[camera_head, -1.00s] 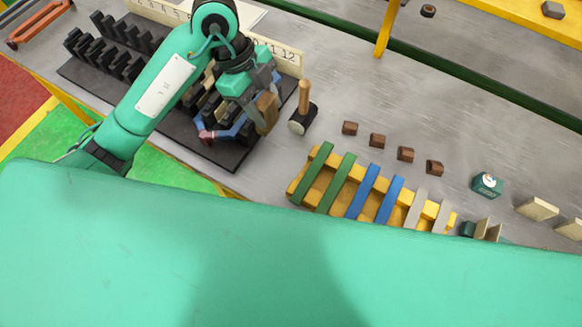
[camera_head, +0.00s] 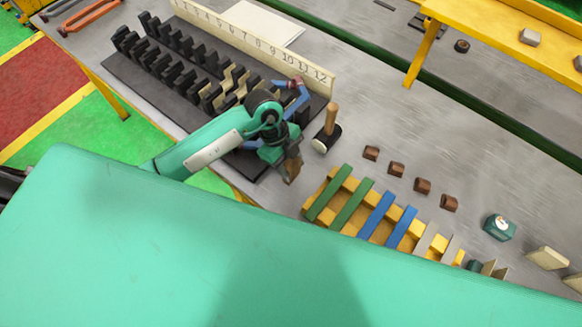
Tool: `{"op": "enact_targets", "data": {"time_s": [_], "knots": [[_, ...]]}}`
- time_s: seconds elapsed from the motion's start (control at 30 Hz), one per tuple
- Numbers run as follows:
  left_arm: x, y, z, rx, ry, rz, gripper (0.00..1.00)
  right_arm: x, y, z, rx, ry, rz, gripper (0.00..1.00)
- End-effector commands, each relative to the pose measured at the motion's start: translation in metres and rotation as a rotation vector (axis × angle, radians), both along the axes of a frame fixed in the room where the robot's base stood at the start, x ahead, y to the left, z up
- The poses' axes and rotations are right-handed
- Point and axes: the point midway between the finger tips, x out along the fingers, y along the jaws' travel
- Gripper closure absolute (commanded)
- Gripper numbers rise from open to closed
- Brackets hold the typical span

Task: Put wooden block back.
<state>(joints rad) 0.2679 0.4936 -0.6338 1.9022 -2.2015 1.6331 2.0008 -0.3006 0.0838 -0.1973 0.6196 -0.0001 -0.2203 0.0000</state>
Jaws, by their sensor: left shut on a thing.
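My left gripper (camera_head: 284,160) is shut on a brown wooden block (camera_head: 292,170). It holds the block beside the right end of the black slotted stator fixture (camera_head: 140,92), near the table's front edge. The fingertips are small and partly hidden by the wrist. A blue coil (camera_head: 299,98) sits at the fixture's right end, partly hidden by my arm. A mallet (camera_head: 329,130) with a wooden handle stands just right of the fixture. My right gripper is not in view.
A yellow rack (camera_head: 340,172) with green, blue and pale strips lies right of the block. Several small brown blocks (camera_head: 396,170) lie in a row behind it. A numbered board (camera_head: 240,45) stands behind the fixture. The table's back middle is clear.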

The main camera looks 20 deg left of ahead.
Motion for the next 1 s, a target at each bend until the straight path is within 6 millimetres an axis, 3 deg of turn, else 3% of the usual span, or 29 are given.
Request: {"op": "enact_targets", "data": {"time_s": [0.2, 0.6, 0.63, 0.7, 0.73, 1.0], "knots": [[-0.001, 0.000, -0.029, 0.000, 0.004, 0.001, 0.93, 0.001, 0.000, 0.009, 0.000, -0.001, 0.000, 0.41], [0.000, 0.000, -0.035, 0.000, 0.001, 0.001, 0.93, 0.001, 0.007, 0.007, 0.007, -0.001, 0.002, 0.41], [0.000, 0.000, -0.035, 0.000, 0.001, 0.001, 0.53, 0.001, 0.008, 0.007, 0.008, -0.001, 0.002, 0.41], [0.000, 0.000, -0.034, 0.000, 0.001, 0.001, 0.39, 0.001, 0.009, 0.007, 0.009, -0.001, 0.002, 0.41], [0.000, 0.000, -0.034, 0.000, 0.001, 0.001, 0.35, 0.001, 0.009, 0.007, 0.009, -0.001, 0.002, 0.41], [0.000, 0.000, -0.033, 0.000, 0.001, 0.001, 0.35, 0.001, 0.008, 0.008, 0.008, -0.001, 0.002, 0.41]]}}
